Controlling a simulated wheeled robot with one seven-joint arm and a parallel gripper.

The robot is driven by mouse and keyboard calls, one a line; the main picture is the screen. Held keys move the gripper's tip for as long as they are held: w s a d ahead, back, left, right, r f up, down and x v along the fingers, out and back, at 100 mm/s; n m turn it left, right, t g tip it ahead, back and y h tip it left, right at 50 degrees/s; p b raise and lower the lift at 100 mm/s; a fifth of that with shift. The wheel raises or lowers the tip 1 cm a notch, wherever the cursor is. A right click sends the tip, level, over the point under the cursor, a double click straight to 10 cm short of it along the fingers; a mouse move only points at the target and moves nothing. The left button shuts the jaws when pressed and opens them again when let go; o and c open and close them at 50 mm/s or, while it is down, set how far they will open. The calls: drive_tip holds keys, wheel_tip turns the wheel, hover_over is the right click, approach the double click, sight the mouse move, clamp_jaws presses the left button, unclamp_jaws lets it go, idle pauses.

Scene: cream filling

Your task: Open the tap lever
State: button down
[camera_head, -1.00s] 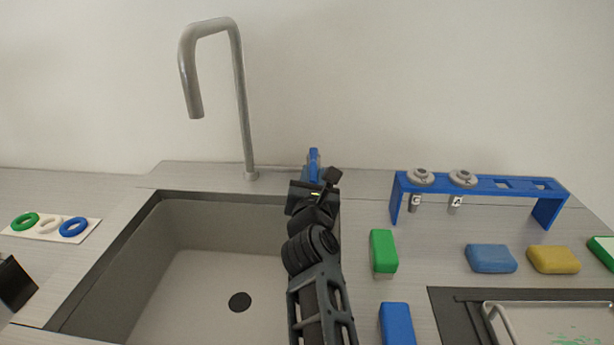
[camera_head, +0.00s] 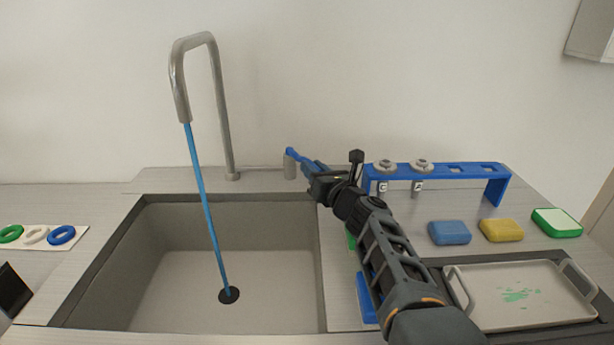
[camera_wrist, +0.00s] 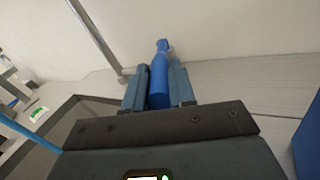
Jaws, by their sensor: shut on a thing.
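The blue tap lever (camera_head: 296,153) sits on a short grey post behind the sink's right rear corner and points to the right. My gripper (camera_head: 313,170) is shut on the lever. In the wrist view the lever (camera_wrist: 161,60) lies between the two fingers of my gripper (camera_wrist: 158,86), and its far end sticks out beyond them. The tall grey tap (camera_head: 222,110) stands to the left. A blue stream of water (camera_head: 206,210) runs from its spout down to the sink drain (camera_head: 229,295).
The sink (camera_head: 140,250) lies in front of the tap. A blue rack (camera_head: 497,178) with two nozzles stands right of my gripper. Blue (camera_head: 449,233) and yellow (camera_head: 501,230) sponges and a tray (camera_head: 570,308) lie on the right. Rings on a card (camera_head: 62,235) lie far left.

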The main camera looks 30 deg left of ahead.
drive_tip(key=shift+w+d+n+g+b, duration=0.25)
drive_tip(key=shift+w+n+g+b, duration=0.05)
drive_tip(key=shift+w+g+b, duration=0.1)
idle(0.3)
drive_tip(key=c, duration=0.9)
unclamp_jaws()
drive_tip(key=shift+c, duration=0.2)
drive_tip(key=shift+s, duration=0.1)
drive_tip(key=p+v, duration=0.1)
drive_tip(key=p, duration=0.2)
drive_tip(key=shift+s+d+r, duration=0.2)
drive_tip(key=shift+d+r, duration=0.05)
drive_tip(key=shift+d, duration=0.15)
drive_tip(key=p+v, duration=0.1)
drive_tip(key=v, duration=0.1)
drive_tip(key=p+v, duration=0.1)
drive_tip(key=v, duration=0.1)
drive_tip(key=p+v, duration=0.1)
drive_tip(key=shift+s+d+f+p, duration=0.2)
drive_tip(key=shift+d+f+p, duration=0.15)
drive_tip(key=shift+d, duration=0.1)
